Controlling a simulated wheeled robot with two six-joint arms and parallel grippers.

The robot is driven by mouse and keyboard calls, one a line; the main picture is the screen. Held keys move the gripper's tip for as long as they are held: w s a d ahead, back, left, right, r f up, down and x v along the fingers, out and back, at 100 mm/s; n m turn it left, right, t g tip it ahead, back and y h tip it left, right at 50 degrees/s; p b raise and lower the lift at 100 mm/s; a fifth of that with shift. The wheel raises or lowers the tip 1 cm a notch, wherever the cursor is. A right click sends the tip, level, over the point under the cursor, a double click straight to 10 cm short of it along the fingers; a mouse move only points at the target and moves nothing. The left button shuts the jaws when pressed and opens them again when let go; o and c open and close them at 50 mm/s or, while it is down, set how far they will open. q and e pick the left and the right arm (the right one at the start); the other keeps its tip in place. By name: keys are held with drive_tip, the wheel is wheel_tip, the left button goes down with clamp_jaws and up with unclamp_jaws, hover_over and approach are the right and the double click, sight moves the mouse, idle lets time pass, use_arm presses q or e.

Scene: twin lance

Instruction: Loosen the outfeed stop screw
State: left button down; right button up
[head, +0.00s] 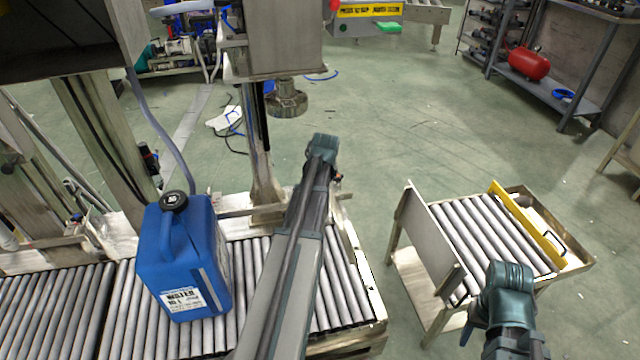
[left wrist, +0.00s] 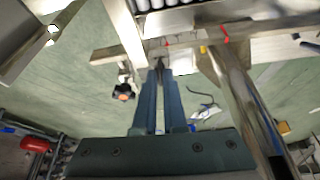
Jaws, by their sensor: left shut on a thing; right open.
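My left gripper (left wrist: 158,68) is shut at the edge of a metal rail (left wrist: 118,54) in the left wrist view. A small part, too hidden to name, is between its fingertips. A black knob with an orange centre (left wrist: 123,92) hangs on a bracket just left of the fingers, apart from them. I cannot tell which part is the outfeed stop screw. In the head view my left arm reaches over the roller conveyor (head: 118,310), and its fingers are hidden. My right gripper (head: 467,332) is open, low at the near side of the small roller table, and shows only in part.
A blue water canister (head: 180,258) stands on the conveyor left of my left arm. The small roller table (head: 490,232) has an upright metal plate (head: 432,240) and a yellow end bar (head: 527,222). A machine column (head: 262,165) stands behind the conveyor. Open floor lies beyond.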

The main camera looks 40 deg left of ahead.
use_arm(q)
drive_tip(key=shift+w+d+n+g, duration=0.1)
drive_tip(key=shift+n+g, duration=0.4)
drive_tip(key=shift+n, duration=0.9)
drive_tip(key=c, duration=1)
unclamp_jaws()
drive_tip(key=shift+r, duration=0.15)
drive_tip(key=p+v, duration=0.8)
drive_tip(key=v, duration=0.1)
drive_tip(key=p+v, duration=0.4)
drive_tip(key=shift+d+r+p, duration=0.15)
drive_tip(key=shift+d+p, duration=0.25)
drive_tip(key=shift+d, duration=0.05)
